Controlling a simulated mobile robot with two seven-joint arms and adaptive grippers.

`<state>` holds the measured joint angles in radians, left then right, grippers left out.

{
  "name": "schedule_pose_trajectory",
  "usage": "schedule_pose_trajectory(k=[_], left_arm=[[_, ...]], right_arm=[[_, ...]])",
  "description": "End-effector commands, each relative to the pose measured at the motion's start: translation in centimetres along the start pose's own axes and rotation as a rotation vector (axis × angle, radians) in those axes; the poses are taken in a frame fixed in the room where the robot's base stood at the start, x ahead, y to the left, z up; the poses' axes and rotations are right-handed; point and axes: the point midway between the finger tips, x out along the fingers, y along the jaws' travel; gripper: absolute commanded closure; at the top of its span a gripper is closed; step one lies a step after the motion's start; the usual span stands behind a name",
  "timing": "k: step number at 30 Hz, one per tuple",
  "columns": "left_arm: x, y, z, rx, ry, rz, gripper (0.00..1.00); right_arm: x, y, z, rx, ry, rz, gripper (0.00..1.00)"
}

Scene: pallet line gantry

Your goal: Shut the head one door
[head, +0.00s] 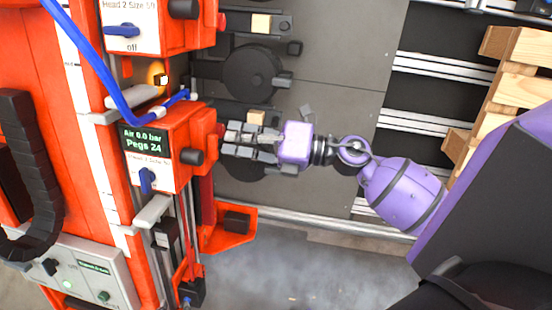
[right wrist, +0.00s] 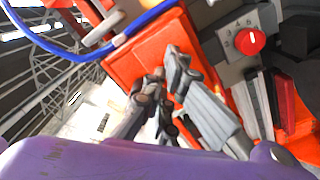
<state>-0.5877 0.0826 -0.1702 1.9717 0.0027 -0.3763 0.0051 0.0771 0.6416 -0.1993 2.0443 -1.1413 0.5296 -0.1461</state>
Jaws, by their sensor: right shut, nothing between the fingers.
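The lower orange head unit (head: 150,170) has a screen reading "Air 0.0 bar, Pegs 24" and a small label that looks like Head 1. I cannot surely pick out its door. An orange panel (head: 206,135) stands at the unit's right side, and its edge hides what is behind. My right gripper (head: 226,138) is shut and empty, its fingertips at or close to that panel; contact cannot be told. In the right wrist view my fingers (right wrist: 166,72) lie in front of an orange surface (right wrist: 145,55). My left gripper is not in view.
An orange bracket (head: 225,235) with a black block juts out below. Round black fixtures (head: 250,72) and wooden pallet boards (head: 520,85) are to the right.

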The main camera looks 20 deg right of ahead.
Motion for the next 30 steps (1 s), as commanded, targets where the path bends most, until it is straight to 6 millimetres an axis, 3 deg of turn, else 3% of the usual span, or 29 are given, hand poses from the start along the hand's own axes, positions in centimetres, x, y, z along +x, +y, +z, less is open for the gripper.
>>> schedule_pose_trajectory(k=[30], left_arm=[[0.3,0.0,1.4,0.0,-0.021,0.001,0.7]], right_arm=[[-5.1,0.0,-0.1,0.0,0.002,0.0,1.0]])
